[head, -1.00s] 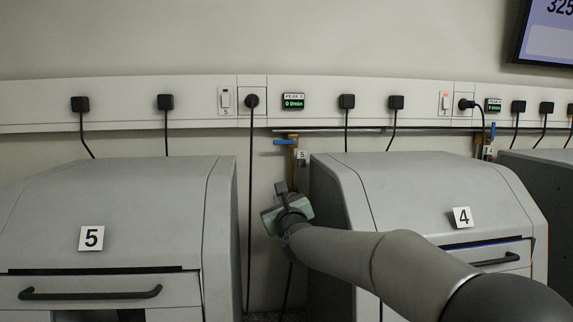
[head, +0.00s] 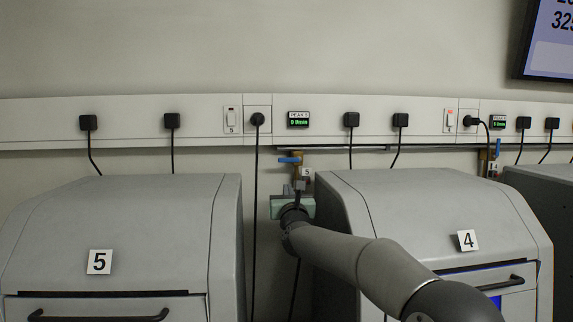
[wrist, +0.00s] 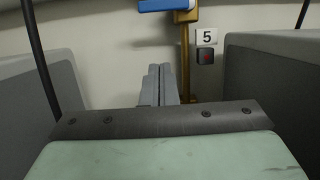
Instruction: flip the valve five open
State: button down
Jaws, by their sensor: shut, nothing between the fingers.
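Valve five has a blue lever handle (head: 289,160) on a brass pipe (head: 297,170) between the two grey machines. The handle lies sideways across the upright pipe, pointing left. A small "5" tag (head: 307,173) is beside it. In the wrist view the blue handle (wrist: 165,5) is at the top edge, partly cut off, above the fingers and a little to the right. The "5" tag also shows in the wrist view (wrist: 206,37). My gripper (head: 299,186) is shut and empty, just below the handle and apart from it; its fingers (wrist: 159,75) point up together.
Machine 5 (head: 130,225) stands left and machine 4 (head: 440,210) right, with a narrow gap between them. A black cable (head: 255,220) hangs left of my gripper. The display (head: 298,121) above reads 0. Valve four's blue handle (head: 497,148) stands upright at the right.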

aim_at(290, 160)
jog(key=w+r+p, duration=0.3)
jog(key=r+p, duration=0.1)
jog(key=r, duration=0.1)
jog(key=shift+w+a, duration=0.3)
jog(key=shift+a, duration=0.1)
jog(key=shift+a, duration=0.2)
